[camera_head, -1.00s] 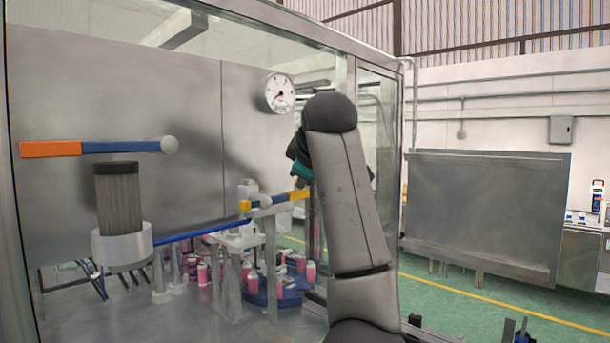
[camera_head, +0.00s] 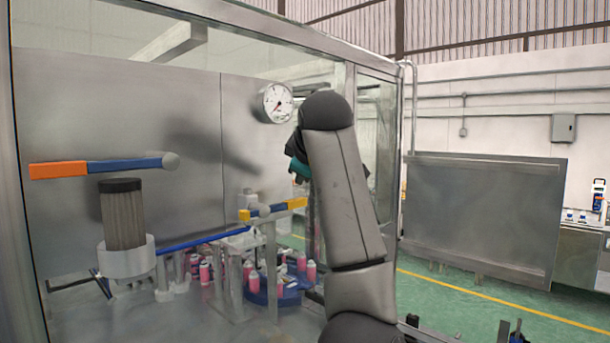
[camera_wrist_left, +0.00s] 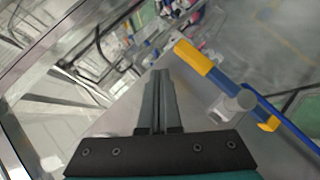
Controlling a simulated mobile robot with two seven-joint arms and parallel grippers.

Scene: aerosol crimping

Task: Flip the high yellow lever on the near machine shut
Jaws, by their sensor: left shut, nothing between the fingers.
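The yellow lever (camera_head: 297,203) is a yellow-and-blue bar with a pale round hub, lying nearly level at mid-height on the near machine. In the left wrist view its yellow end (camera_wrist_left: 195,57) points up-left, and its blue arm runs down-right past the grey hub. My left gripper is beside the lever, mostly hidden behind my forearm in the head view; its teal part shows just above the lever's yellow end. In the left wrist view its fingers (camera_wrist_left: 158,100) are together and empty, left of the lever, apart from it in the picture. My right gripper is not seen.
The machine has a clear panel and metal frame (camera_head: 347,110). An orange-and-blue lever (camera_head: 60,170) is at the left above a dark cylinder (camera_head: 122,215). A gauge (camera_head: 277,103) hangs above. Pink cans (camera_head: 311,271) stand inside. Green floor is open at right.

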